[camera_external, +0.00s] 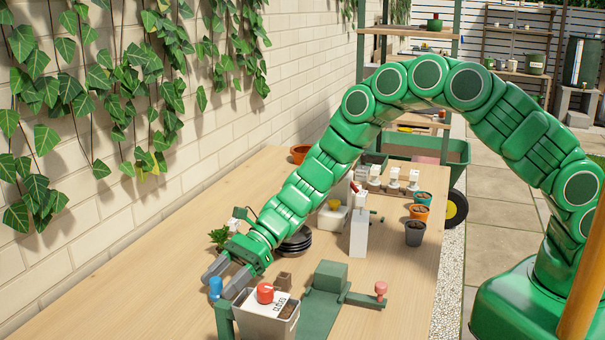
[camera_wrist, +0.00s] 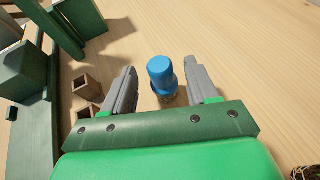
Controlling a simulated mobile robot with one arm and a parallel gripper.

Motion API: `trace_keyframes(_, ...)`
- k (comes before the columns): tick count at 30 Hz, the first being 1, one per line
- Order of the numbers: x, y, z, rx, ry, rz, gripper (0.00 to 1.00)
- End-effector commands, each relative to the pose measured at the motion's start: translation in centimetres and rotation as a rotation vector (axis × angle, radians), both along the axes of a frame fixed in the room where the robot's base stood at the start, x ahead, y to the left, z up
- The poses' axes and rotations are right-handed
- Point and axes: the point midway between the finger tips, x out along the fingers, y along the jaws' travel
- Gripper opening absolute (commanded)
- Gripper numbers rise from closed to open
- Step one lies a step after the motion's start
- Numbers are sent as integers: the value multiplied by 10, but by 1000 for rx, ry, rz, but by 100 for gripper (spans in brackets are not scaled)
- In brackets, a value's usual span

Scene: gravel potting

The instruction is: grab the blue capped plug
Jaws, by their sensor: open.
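The blue capped plug (camera_external: 215,286) stands on the wooden table near its left front part in the external view. In the wrist view the plug (camera_wrist: 161,74) shows a bright blue cap above a darker lower part. My gripper (camera_external: 222,281) is open, with its grey fingers on either side of the plug. In the wrist view my gripper (camera_wrist: 160,82) has the plug between its two fingers, with gaps showing on both sides.
A grey pot (camera_external: 268,322) with a red-knobbed item stands just right of my gripper. A green fixture (camera_external: 325,290) and small brown blocks (camera_wrist: 85,86) are nearby. Black saucers (camera_external: 296,240) and a small plant (camera_external: 219,236) are behind. The table left of the plug is clear.

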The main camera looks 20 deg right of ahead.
Motion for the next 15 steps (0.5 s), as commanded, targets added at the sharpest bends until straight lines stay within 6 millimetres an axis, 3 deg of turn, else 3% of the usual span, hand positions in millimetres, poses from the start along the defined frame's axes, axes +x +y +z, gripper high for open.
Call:
trace_keyframes(7,-11,26,-12,-1,-1,2,58)
trace_keyframes(15,-12,31,-14,0,0,0,58)
